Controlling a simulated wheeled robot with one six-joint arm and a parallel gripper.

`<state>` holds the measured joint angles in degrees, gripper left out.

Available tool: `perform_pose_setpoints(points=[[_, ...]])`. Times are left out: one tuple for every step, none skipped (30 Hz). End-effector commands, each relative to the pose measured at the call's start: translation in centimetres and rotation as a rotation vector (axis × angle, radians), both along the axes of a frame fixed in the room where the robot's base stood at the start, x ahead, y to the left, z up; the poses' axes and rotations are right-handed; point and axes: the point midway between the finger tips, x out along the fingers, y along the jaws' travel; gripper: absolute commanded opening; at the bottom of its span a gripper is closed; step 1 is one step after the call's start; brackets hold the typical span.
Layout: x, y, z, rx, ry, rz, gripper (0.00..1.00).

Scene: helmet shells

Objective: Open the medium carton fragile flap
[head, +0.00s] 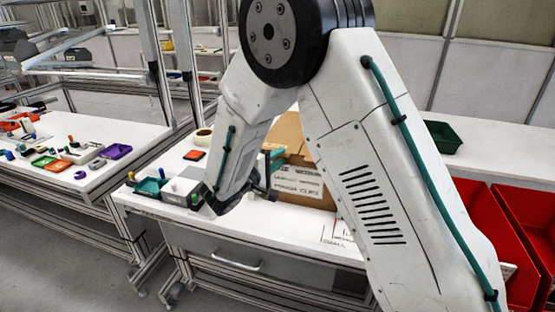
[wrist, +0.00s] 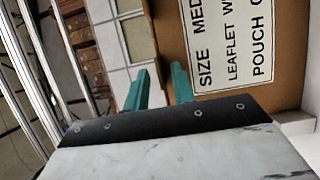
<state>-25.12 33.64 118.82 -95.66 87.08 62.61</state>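The medium carton (head: 297,188) is a brown box on the white workbench, partly hidden behind my arm in the head view. A white printed label faces front; in the wrist view the carton (wrist: 292,50) fills the upper right, its label (wrist: 230,45) reading "SIZE MED". A brown cardboard panel (head: 286,131) rises above the carton top; I cannot tell which flap it is. My gripper (head: 273,157) is at the carton's left front. In the wrist view its teal fingers (wrist: 160,74) are apart, with nothing visibly clamped between them. Contact with the carton is unclear.
Left of the carton stand a grey-white bin (head: 180,190) and a teal bin (head: 150,187). An orange-red item (head: 194,155) lies behind them. Red bins (head: 530,225) are at the right, and a dark green tray (head: 443,137) is at the back right. Another cluttered bench (head: 60,195) is at the left.

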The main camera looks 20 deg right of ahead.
Motion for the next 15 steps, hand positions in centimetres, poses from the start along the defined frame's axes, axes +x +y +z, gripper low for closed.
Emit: perform_pose_setpoints(points=[[0.0, 0.02, 0.0, 0.0, 0.0, 0.0, 0.25], [0.0, 0.02, 0.0, 0.0, 0.0, 0.0, 0.2], [-0.01, 0.03, 0.0, 0.0, 0.0, 0.0, 0.09], [-0.01, 0.04, 0.0, 0.0, 0.0, 0.0, 0.0], [-0.01, 0.04, 0.0, 0.0, 0.0, 0.0, 0.0], [-0.02, 0.05, 0.0, 0.0, 0.0, 0.0, 0.0], [-0.02, 0.05, 0.0, 0.0, 0.0, 0.0, 0.0], [-0.02, 0.06, 0.0, 0.0, 0.0, 0.0, 0.0], [-0.01, 0.06, 0.0, 0.0, 0.0, 0.0, 0.0], [-0.02, 0.07, 0.0, 0.0, 0.0, 0.0, 0.0], [-0.02, 0.07, 0.0, 0.0, 0.0, 0.0, 0.0], [-0.02, 0.08, -0.01, 0.0, 0.0, 0.001, 0.0], [-0.02, 0.08, 0.0, 0.0, 0.0, 0.001, 0.0], [-0.03, 0.09, -0.01, 0.0, 0.0, 0.001, 0.0], [-0.03, 0.09, -0.01, 0.001, 0.001, 0.001, 0.0]])
